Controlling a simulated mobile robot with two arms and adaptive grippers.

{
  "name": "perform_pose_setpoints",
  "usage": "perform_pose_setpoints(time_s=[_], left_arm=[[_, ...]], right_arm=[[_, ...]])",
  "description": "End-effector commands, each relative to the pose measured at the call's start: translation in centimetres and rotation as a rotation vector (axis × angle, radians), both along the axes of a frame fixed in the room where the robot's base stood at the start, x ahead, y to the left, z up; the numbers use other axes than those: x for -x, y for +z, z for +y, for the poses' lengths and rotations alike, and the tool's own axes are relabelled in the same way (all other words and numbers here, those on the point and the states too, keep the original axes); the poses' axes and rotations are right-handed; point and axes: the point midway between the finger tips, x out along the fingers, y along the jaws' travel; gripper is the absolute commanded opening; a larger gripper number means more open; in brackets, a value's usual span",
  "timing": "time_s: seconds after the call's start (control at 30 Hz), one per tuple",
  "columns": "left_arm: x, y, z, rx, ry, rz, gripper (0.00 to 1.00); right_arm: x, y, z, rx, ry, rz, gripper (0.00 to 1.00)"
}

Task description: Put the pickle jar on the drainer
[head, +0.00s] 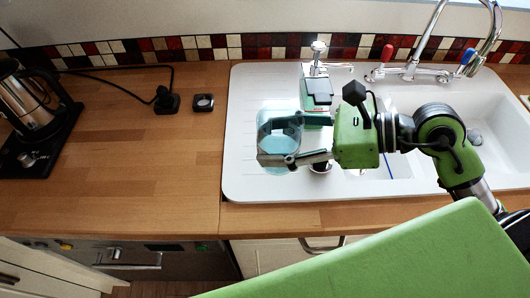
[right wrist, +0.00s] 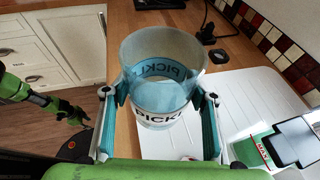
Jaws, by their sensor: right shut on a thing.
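The pickle jar (head: 275,128) is a clear, bluish open-topped jar, held upright over the left part of the white sink unit. In the right wrist view the jar (right wrist: 162,75) shows its "PICKL" label. My right gripper (head: 280,142) is shut on it, a finger on each side. The drainer (head: 243,172) is the white flat part left of the bowls, directly below the jar in the head view. I cannot tell whether the jar's base touches it. My left gripper (right wrist: 73,116) shows small at the left of the right wrist view; its fingers are unclear.
A box-like item with a green and red label (right wrist: 262,152) stands on the drainer, behind the jar in the head view. A chrome tap (head: 413,68) rises at the back. A kettle (head: 28,100) and a black cable are on the wooden counter (head: 130,170), mostly clear at left.

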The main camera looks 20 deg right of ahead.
Motion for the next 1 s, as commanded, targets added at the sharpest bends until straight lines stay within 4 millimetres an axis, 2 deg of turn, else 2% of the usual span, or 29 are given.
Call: perform_pose_setpoints(time_s=[0.1,0.2,0.4,0.57,0.8,1.0], left_arm=[[0.2,1.1,0.1,-0.001,0.0,0.004,0.35],[0.5,1.6,0.1,-0.001,0.0,0.007,0.35],[0.6,2.1,0.2,-0.003,0.0,0.009,0.35],[0.8,2.2,0.3,-0.004,0.0,0.012,0.35],[0.9,3.5,0.3,-0.004,0.0,0.013,0.35],[0.9,3.5,0.3,-0.004,0.0,0.013,0.35]], right_arm=[[-2.6,-0.6,0.1,-0.005,-0.002,0.001,0.17],[-4.1,-2.8,0.2,-0.007,-0.002,0.005,0.17],[-6.3,-5.5,0.2,-0.005,-0.002,0.001,0.17],[-7.0,-6.5,0.3,-0.003,-0.001,-0.001,0.17],[-7.2,-9.4,0.3,-0.006,-0.001,0.004,0.17],[-7.2,-9.9,0.3,-0.001,0.0,-0.002,0.17]])
